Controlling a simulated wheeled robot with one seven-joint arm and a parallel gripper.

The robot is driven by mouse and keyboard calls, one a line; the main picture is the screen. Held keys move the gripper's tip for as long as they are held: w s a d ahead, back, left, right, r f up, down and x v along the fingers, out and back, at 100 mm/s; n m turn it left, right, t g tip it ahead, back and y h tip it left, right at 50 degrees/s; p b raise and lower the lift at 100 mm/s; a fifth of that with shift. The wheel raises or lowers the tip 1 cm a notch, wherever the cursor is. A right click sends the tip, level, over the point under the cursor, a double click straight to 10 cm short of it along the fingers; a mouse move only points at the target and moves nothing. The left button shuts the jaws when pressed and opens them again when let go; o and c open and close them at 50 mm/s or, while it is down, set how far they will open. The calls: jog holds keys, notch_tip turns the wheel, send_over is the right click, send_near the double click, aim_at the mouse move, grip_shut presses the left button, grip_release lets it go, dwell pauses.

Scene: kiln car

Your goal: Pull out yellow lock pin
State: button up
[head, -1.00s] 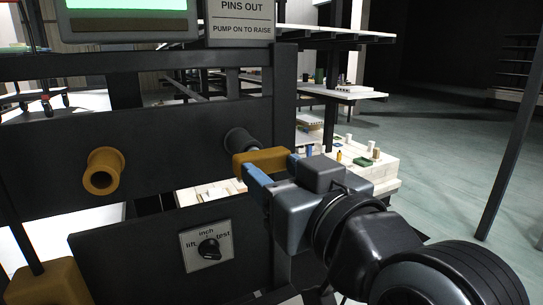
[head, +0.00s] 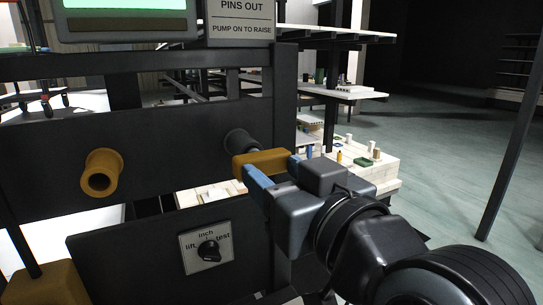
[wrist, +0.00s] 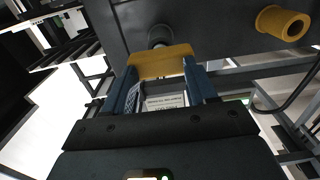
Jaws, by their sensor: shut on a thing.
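The yellow lock pin's handle (head: 262,161) is a short yellow-brown bar in front of the dark panel (head: 160,140), near its right end. A dark round boss (head: 238,141) shows just behind it; the pin's shaft is hidden, so I cannot tell how deep it sits. My gripper (head: 272,168) has its blue fingers shut on the handle. In the wrist view the handle (wrist: 161,62) spans between the two blue fingers (wrist: 161,88), with the boss (wrist: 160,37) directly behind it.
A yellow-brown hollow collar (head: 101,174) sticks out of the panel to the left. A dial plate (head: 206,248) marked lift, inch, test is below, and a "PINS OUT" sign (head: 241,18) above. A shelf with small items (head: 362,165) stands behind. Open floor lies right.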

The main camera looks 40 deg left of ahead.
jog(key=shift+s+a+r, duration=0.3)
jog(key=shift+a+r, duration=0.05)
jog(key=shift+a, duration=0.25)
jog(key=shift+c, duration=0.4)
jog(key=shift+d+f, duration=0.1)
jog(key=shift+d, duration=0.15)
jog(key=shift+c, duration=0.2)
dwell(0.3)
grip_shut()
jog(key=shift+f, duration=0.1)
jog(key=shift+f, duration=0.15)
jog(key=shift+d, duration=0.15)
jog(key=shift+d+f, duration=0.15)
jog(key=shift+d, duration=0.05)
jog(key=v, duration=0.7)
jog(key=shift+w, duration=0.2)
